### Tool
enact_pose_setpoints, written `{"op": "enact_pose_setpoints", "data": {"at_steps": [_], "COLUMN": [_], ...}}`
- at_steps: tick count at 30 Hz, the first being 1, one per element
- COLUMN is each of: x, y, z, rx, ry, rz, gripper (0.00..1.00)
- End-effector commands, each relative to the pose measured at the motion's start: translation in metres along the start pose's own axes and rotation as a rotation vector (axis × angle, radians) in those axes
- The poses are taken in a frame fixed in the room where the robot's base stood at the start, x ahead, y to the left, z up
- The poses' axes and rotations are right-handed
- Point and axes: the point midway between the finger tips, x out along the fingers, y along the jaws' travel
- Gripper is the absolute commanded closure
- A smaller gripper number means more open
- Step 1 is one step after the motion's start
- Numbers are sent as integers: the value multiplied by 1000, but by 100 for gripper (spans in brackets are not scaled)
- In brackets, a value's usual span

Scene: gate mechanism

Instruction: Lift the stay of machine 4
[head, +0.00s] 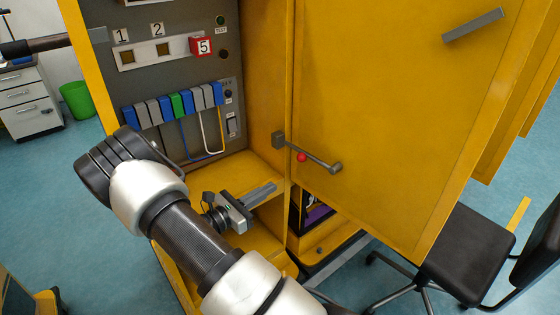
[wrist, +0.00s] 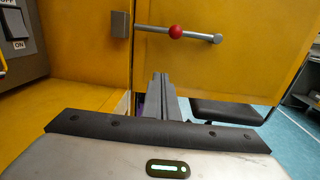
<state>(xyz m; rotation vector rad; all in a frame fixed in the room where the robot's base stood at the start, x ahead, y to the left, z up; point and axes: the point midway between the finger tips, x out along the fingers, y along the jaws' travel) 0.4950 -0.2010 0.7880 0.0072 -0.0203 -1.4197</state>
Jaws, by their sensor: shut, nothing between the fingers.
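The stay appears as a thin grey bar (head: 322,162) with a red ball (head: 302,157). It runs from a grey block (head: 278,139) at the cabinet's edge to a fitting on the open yellow door (head: 380,120). My gripper (head: 272,187) is shut and empty, below and left of the bar in the head view. In the wrist view its fingers (wrist: 160,82) point toward the bar, with a gap between. No number 4 shows.
A grey handle (head: 473,25) is on the door. A black chair (head: 465,245) stands right of the door.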

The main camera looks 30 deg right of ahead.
Motion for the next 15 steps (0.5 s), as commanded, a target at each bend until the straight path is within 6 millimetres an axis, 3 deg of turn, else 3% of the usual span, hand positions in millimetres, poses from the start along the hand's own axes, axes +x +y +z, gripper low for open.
{"op": "enact_pose_setpoints", "data": {"at_steps": [5,15], "x": [9,77], "y": [3,2], "z": [6,7], "rx": [-22,-18], "ry": [-46,-42], "rz": [17,11], "gripper": [100,100]}}
